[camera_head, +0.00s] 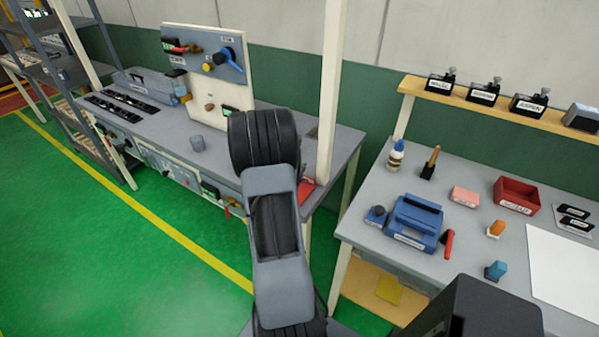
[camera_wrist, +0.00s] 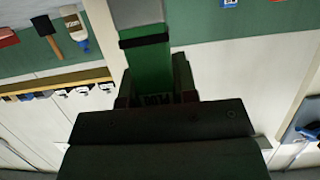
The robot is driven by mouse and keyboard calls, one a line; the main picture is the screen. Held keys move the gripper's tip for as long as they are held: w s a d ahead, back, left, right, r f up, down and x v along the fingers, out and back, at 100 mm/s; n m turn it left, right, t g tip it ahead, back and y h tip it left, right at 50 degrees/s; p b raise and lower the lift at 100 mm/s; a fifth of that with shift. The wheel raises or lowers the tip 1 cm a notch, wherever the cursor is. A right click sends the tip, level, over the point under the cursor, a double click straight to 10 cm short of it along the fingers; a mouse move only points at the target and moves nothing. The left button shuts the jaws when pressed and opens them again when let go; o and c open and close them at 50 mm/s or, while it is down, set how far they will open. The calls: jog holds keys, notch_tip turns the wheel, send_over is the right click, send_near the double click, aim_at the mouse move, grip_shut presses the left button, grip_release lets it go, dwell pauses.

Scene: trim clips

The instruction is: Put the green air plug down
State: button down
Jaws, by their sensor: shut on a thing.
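The green air plug (camera_wrist: 148,62) shows at the top middle of the wrist view, a green body with a black band and a grey part above it. My gripper (camera_wrist: 152,84) is shut on its green body, with dark jaws on both sides. The plug's lower end is hidden between the jaws. In the head view my own arm covers the middle of the picture, and neither my gripper nor the plug can be made out there.
The right table (camera_head: 375,205) holds a blue case (camera_head: 414,220), a red bin (camera_head: 516,194) and small tools. A cream post (camera_head: 332,90) stands between them.

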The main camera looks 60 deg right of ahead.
jog(key=f, duration=0.3)
jog(key=shift+d+p, duration=0.2)
jog(key=shift+p, duration=0.15)
jog(key=shift+f, duration=0.25)
jog(key=shift+f, duration=0.1)
jog(key=shift+f+b, duration=0.15)
jog(key=shift+b, duration=0.15)
jog(key=c, duration=0.9)
grip_release()
